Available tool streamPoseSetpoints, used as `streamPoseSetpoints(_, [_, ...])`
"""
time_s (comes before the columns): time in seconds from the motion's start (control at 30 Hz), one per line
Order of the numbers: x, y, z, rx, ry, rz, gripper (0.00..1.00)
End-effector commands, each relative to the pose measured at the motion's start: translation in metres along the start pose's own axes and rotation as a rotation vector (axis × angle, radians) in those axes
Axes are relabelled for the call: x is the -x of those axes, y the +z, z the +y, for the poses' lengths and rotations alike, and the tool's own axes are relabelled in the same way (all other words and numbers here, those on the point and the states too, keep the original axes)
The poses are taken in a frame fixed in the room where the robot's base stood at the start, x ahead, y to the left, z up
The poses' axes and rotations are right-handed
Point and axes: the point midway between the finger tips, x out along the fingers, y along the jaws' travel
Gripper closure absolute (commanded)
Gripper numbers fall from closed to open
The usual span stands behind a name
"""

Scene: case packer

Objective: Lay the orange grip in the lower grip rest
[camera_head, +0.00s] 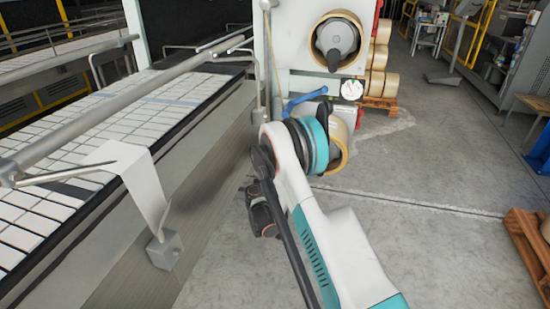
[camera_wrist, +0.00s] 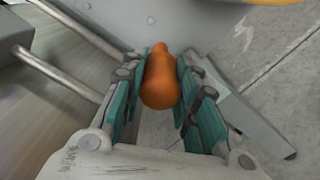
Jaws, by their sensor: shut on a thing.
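The orange grip (camera_wrist: 160,88) is a rounded, bottle-shaped piece, narrower toward the top of the wrist view. My gripper (camera_wrist: 162,62) is shut on it, with teal-lined fingers on its left and right sides. The grip points away from the wrist, toward a grey panel (camera_wrist: 140,18). In the head view my arm hides the grip, and the gripper itself is not clearly seen. I cannot pick out the lower grip rest for certain. Two parallel metal rods (camera_wrist: 62,72) lie left of the fingers in the wrist view and may belong to the machine.
The conveyor (camera_head: 75,150) with white tiles and a metal side rail runs along the left. A machine column (camera_head: 285,85) with tape rolls (camera_head: 325,40) and a blue lever (camera_head: 303,97) stands ahead. Clear grey floor (camera_head: 420,220) lies right, with a wooden pallet (camera_head: 528,240) at the edge.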

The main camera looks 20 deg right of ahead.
Motion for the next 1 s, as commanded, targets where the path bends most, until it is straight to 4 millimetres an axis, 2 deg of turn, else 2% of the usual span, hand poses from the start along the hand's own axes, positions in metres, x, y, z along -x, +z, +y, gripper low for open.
streamPoseSetpoints(0.37, [0.000, -0.002, -0.004, 0.000, 0.000, 0.000, 1.00])
streamPoseSetpoints(1.0, [0.001, -0.011, -0.024, 0.000, 0.001, 0.000, 1.00])
